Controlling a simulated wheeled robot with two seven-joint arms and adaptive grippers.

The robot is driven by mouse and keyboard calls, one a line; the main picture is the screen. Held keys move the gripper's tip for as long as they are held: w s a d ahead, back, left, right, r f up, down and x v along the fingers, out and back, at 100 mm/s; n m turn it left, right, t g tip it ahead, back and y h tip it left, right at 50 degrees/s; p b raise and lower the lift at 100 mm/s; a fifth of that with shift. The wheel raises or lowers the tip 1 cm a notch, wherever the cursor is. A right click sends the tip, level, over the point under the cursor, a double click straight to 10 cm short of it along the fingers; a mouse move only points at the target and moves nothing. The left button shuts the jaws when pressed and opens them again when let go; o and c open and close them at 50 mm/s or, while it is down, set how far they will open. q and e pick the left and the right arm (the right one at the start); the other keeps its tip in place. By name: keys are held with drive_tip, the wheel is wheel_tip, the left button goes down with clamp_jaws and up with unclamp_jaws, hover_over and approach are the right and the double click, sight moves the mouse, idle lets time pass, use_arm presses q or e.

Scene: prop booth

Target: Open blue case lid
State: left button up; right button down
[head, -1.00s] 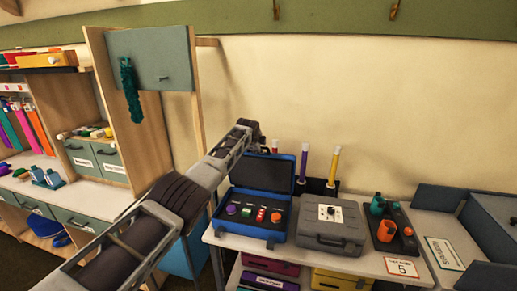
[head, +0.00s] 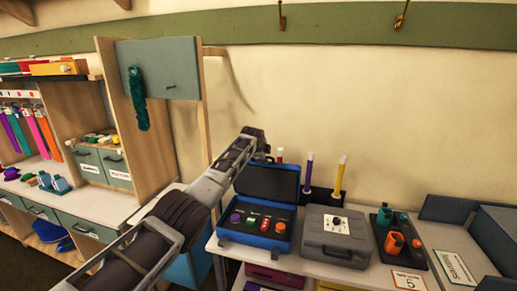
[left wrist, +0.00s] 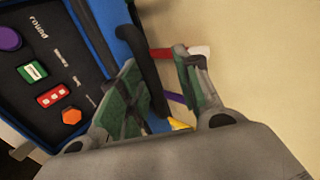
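The blue case (head: 256,233) stands on the white table with its lid (head: 270,182) raised, dark inside. Its dark panel carries purple, green, red and orange controls. In the left wrist view, the case's blue edge (left wrist: 92,30) and panel fill the upper left. My left gripper (head: 258,139) is at the lid's upper left corner. In the left wrist view, its two green-padded fingers (left wrist: 158,68) are apart, with a dark curved edge beside the left finger. I cannot tell whether they touch. My right gripper is not in view.
A grey case (head: 335,250) stands closed right of the blue case. Purple and yellow sticks (head: 340,175) stand upright behind. A dark tray with orange and teal items (head: 393,243) is farther right. A wooden shelf unit (head: 150,150) rises at left.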

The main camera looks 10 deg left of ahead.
use_arm(q)
drive_tip(key=v, duration=1.1)
idle(1.1)
drive_tip(key=shift+r, duration=0.1)
